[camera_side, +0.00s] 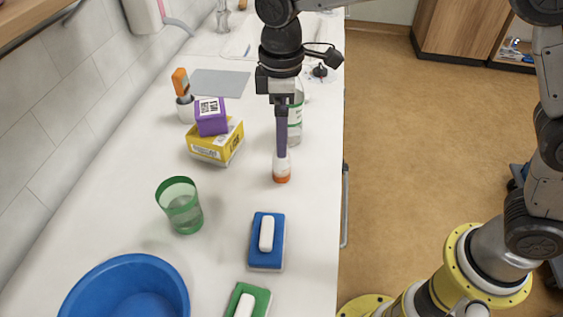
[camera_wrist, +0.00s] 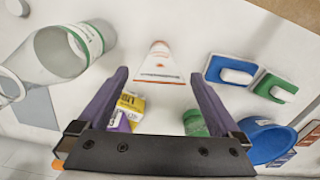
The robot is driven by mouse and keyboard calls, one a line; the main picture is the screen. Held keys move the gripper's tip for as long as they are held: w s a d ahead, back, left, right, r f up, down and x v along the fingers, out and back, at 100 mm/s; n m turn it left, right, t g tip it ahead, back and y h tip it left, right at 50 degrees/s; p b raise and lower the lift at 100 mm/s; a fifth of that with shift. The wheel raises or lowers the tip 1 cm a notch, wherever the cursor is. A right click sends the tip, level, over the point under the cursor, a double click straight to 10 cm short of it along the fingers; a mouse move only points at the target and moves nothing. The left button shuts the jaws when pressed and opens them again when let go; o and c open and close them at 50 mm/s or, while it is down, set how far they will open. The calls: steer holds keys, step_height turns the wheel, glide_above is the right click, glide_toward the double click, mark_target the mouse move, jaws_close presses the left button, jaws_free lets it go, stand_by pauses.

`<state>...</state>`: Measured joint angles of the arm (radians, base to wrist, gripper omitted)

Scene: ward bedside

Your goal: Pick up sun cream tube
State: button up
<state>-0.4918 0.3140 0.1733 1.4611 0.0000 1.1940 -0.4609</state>
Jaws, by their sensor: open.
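The sun cream tube (camera_side: 282,168) is white with an orange cap and stands cap down on the white counter, near its right edge. In the wrist view the tube (camera_wrist: 160,66) lies straight ahead, centred between the fingertips. My gripper (camera_side: 282,153) points down over the tube, and a purple finger hides its upper part in the side view. In the wrist view my gripper (camera_wrist: 160,76) is open, with one finger on each side and visible gaps to the tube. I cannot tell how far the fingers reach down past its top.
A clear bottle (camera_side: 296,125) stands close behind my gripper. A yellow box (camera_side: 217,150) with a purple box (camera_side: 211,117) on it and a green cup (camera_side: 180,206) are to the left. A blue sponge holder (camera_side: 266,255) and blue basin (camera_side: 125,290) are nearer the front.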

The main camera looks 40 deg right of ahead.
steer(key=shift+f, duration=0.4)
steer(key=shift+c, duration=0.2)
jaws_close()
